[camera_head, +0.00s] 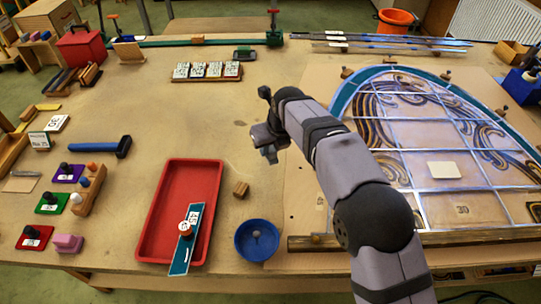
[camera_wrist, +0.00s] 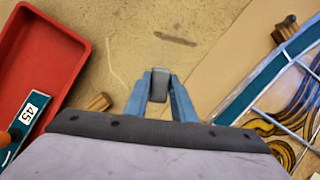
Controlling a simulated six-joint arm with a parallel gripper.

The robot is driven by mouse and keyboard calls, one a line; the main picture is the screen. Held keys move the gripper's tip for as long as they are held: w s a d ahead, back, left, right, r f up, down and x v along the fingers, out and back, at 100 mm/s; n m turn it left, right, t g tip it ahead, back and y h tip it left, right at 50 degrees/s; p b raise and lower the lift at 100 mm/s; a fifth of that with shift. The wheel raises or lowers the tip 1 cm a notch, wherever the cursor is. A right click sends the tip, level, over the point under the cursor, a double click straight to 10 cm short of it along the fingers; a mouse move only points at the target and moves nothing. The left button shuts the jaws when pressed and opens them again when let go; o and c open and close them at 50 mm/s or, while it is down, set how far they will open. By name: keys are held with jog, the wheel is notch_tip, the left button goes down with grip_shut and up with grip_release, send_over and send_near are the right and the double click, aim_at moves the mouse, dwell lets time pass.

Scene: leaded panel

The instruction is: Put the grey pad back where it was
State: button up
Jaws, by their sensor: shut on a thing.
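My gripper (camera_head: 268,150) hangs over the bare middle of the workbench, between the red tray and the leaded panel. In the wrist view its two blue-grey fingers are closed on the small grey pad (camera_wrist: 160,83). The pad's rounded grey end shows between the fingertips; the rest of it is hidden by the fingers. In the head view the pad cannot be told apart from the gripper. The height of the pad above the bench is hard to judge.
A red tray (camera_head: 152,222) holds part of a numbered teal strip (camera_head: 184,246). A small wooden block (camera_head: 241,190) and a blue bowl (camera_head: 241,246) stand beside it. The leaded panel (camera_head: 420,133) lies at right on its board.

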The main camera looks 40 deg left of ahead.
aim_at(271, 155)
jog(key=shift+f+p, duration=0.5)
jog(key=shift+f, duration=1.5)
jog(key=o, duration=0.9)
jog(key=shift+f, duration=0.15)
jog(key=shift+d+r, duration=0.1)
jog(key=shift+r, duration=0.45)
jog(key=b+v, duration=0.3)
jog(key=v, duration=0.8)
jog(key=shift+d+r, duration=0.1)
